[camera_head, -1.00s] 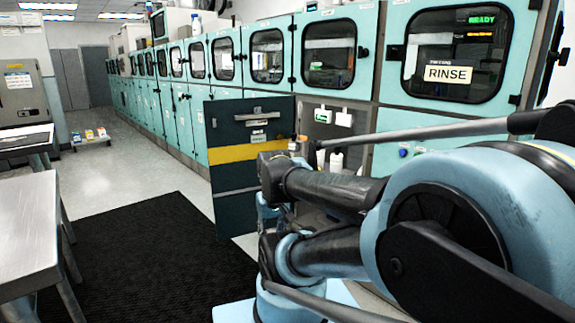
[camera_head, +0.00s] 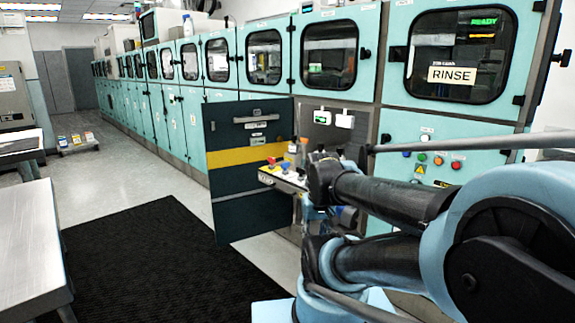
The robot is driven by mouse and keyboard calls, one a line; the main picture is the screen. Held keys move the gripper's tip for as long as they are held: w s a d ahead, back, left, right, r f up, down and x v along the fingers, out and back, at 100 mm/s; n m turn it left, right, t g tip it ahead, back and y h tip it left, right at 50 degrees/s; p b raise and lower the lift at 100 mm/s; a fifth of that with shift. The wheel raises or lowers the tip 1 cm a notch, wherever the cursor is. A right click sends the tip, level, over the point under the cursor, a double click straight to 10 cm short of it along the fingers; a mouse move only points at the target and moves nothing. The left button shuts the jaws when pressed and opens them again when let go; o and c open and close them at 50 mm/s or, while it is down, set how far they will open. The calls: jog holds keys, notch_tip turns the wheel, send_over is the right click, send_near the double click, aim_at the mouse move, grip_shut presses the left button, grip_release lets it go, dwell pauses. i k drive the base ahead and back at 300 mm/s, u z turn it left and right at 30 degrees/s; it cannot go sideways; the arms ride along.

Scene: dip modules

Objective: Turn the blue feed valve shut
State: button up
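A low shelf or manifold (camera_head: 283,181) with small coloured parts shows in the open bay behind the dark cabinet door. A red piece (camera_head: 271,160) and a yellow piece (camera_head: 277,168) stand out there. I cannot clearly pick out the blue feed valve; my arm covers the right part of this bay. My black and light-blue arm links reach from the right edge to in front of the bay. My gripper cannot be made out; the arm links hide that area.
The dark door (camera_head: 245,200) with a yellow stripe stands open left of the bay. A teal cabinet row runs back on the left, with a RINSE sign (camera_head: 452,74) on the nearest window. A black mat (camera_head: 150,260) covers clear floor. A metal table (camera_head: 28,240) stands at left.

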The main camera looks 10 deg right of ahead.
aim_at(284, 167)
jog(key=i, duration=1)
